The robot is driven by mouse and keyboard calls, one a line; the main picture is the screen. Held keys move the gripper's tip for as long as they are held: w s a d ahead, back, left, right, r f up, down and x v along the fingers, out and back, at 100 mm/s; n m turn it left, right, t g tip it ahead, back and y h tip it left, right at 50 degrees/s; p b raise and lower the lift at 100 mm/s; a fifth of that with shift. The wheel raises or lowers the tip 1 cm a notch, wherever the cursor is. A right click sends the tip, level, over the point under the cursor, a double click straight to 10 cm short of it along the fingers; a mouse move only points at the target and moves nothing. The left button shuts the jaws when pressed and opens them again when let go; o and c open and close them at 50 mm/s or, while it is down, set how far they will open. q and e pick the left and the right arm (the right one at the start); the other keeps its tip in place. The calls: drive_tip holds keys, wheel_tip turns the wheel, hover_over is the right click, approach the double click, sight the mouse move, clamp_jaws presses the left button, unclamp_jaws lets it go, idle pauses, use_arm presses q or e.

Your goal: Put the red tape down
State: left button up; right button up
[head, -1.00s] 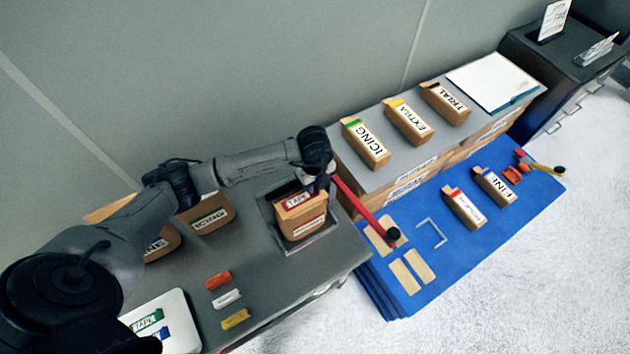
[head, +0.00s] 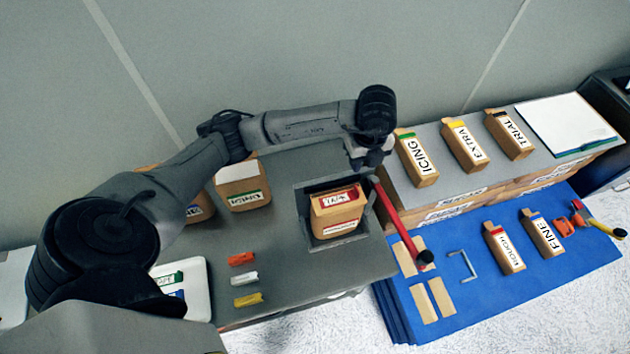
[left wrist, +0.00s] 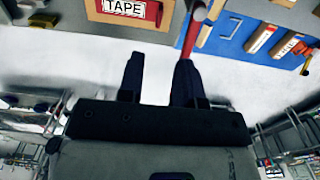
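The red tape (head: 340,197), a red-edged label reading TAPE, lies on the top front of the cardboard box (head: 338,221) in the grey table's square recess. It also shows at the top of the left wrist view (left wrist: 130,10), apart from the fingers. My left gripper (head: 368,160) is up and to the right of the box in the head view. In the left wrist view its two dark fingers (left wrist: 160,75) are spread with nothing between them. My right gripper is in neither view.
A red bar (head: 402,222) with a black end runs between the grey table and the blue mat (head: 470,300). Orange, white and yellow pieces (head: 243,279) lie left of the recess. Labelled boxes (head: 417,160) stand on the shelf at right.

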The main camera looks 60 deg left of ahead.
use_arm(q)
drive_tip(key=s+d+f+m+h, duration=0.1)
drive_tip(key=s+d+m+h, duration=0.25)
drive_tip(key=d+h, duration=0.85)
drive_tip(key=s+d+r+n+t+h, duration=0.2)
drive_tip(key=d+r+t+h, duration=0.55)
drive_tip(key=d+r, duration=0.25)
drive_tip(key=s+a+f+n+t+y, duration=0.1)
drive_tip(key=a+f+n+t+y, duration=0.35)
drive_tip(key=a+n+y, duration=0.45)
drive_tip(key=s+a+f+n+t+y, duration=0.1)
drive_tip(key=a+f+n+t+y, duration=0.4)
drive_tip(key=n+y, duration=0.7)
drive_tip(key=s+f+g+h, duration=0.1)
drive_tip(key=s+f+g, duration=1.2)
drive_tip(key=s, duration=0.6)
drive_tip(key=shift+d+f+h, duration=0.15)
drive_tip(key=shift+f+h, duration=0.2)
drive_tip(key=shift+f, duration=0.35)
